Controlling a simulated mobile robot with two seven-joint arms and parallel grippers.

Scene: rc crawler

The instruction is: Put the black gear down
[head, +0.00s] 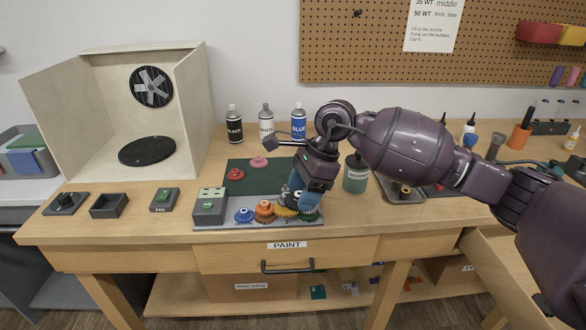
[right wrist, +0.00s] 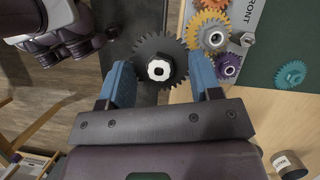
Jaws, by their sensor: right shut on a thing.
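The black gear (right wrist: 160,68), with a white hub, sits between the two blue fingers of my right gripper (right wrist: 162,80) in the right wrist view. The tray holds a blue gear (head: 244,215), an orange gear (head: 264,211) and a yellow gear (head: 286,212). I cannot tell how high the black gear is above what lies below it.
A grey block with a green top (head: 209,206) stands at the tray's left. Behind lies a dark green mat (head: 237,184) with red and pink parts. A green jar (head: 355,174) is close right of my gripper. Paint bottles (head: 266,124) stand behind.

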